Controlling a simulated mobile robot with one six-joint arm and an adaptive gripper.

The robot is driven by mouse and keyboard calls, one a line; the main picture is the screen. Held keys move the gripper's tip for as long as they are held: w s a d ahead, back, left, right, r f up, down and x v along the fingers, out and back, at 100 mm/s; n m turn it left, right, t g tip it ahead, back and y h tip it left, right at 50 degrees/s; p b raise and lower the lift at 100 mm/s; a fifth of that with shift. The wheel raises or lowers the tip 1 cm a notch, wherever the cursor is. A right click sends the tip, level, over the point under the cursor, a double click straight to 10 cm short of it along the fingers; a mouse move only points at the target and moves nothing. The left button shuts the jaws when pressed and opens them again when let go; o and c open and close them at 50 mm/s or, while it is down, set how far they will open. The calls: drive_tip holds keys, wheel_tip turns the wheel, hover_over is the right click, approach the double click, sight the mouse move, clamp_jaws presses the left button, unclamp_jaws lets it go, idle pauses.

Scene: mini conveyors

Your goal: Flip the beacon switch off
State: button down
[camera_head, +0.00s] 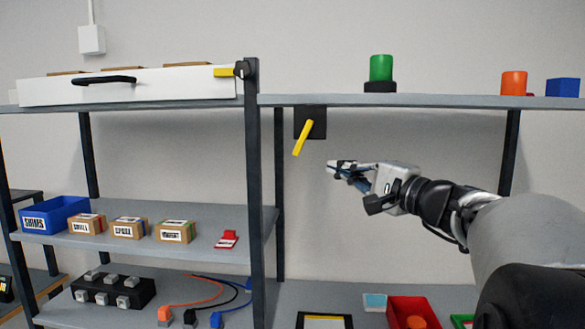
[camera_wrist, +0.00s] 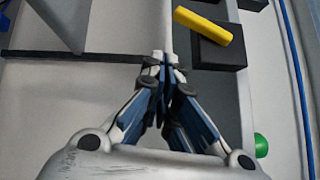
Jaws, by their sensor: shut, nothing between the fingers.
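A yellow lever (camera_head: 303,138) sticks out of a black switch box (camera_head: 317,122) mounted under the front edge of the upper right shelf. The lever slants down and to the left in the head view. My gripper (camera_head: 334,167) is shut and empty, to the right of the lever and a little below it, apart from it. In the wrist view the yellow lever (camera_wrist: 203,25) and its black box (camera_wrist: 222,52) lie ahead and right of my shut fingertips (camera_wrist: 163,68). A green beacon (camera_head: 381,68) stands on a black base on the shelf above; it partly shows in the wrist view (camera_wrist: 261,145).
The upper shelf (camera_head: 440,101) runs above my gripper and holds an orange beacon (camera_head: 514,83) and a blue bin (camera_head: 563,88). A dark shelf post (camera_head: 254,190) stands left of the lever. The space below the lever is clear. A red bin (camera_head: 412,309) stands on the lower shelf.

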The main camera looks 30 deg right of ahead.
drive_tip(key=s+f, duration=0.2)
drive_tip(key=s, duration=0.5)
drive_tip(key=shift+s+d+p, duration=0.25)
drive_tip(key=shift+s+p, duration=0.05)
drive_tip(key=shift+s, duration=0.05)
